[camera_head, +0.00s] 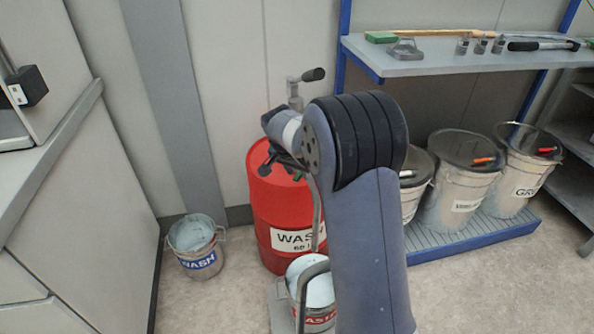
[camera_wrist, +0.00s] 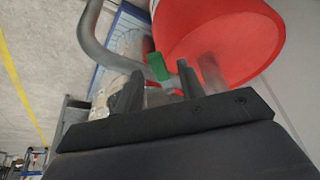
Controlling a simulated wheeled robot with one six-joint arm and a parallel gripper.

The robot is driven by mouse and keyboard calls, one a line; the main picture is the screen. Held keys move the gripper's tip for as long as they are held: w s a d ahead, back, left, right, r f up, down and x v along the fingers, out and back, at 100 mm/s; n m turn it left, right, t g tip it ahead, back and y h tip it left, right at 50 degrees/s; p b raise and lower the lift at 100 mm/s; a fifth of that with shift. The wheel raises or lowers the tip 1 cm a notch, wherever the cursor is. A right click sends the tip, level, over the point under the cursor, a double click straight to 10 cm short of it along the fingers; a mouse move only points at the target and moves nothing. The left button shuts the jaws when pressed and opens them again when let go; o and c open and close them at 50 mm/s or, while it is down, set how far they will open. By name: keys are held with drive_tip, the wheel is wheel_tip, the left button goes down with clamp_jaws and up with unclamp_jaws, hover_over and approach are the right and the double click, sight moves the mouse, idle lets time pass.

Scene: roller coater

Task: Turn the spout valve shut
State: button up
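The red drum (camera_head: 268,212) with a wash label stands against the wall. It fills the top right of the wrist view (camera_wrist: 228,35). A grey curved pipe (camera_wrist: 92,32) lies left of the lever. My gripper (camera_wrist: 160,85) is open, its two dark fingers apart, with the lever between and just beyond their tips. I cannot tell whether they touch it. In the head view my arm hides most of the gripper and valve.
A bucket (camera_head: 318,292) stands below the drum's front, partly behind my arm. Another wash bucket (camera_head: 196,246) stands on the floor at left. Several lidded pails, one being a grey pail (camera_head: 466,186), line a blue rack at right.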

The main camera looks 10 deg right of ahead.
drive_tip(key=shift+c, duration=0.6)
clamp_jaws()
drive_tip(key=shift+a, duration=0.1)
drive_tip(key=shift+w+a+m+g+h+p, duration=0.3)
drive_tip(key=shift+w+m+g+p, duration=0.45)
drive_tip(key=shift+m, duration=0.9)
drive_tip(key=shift+w+a+m+g+h+p, duration=0.15)
drive_tip(key=shift+w+a+m+g+p, duration=0.25)
drive_tip(key=shift+w+m+p, duration=0.95)
drive_tip(key=shift+w+a+m+g+h+p, duration=0.25)
drive_tip(key=shift+m+g+p, duration=0.4)
drive_tip(key=shift+m, duration=1.35)
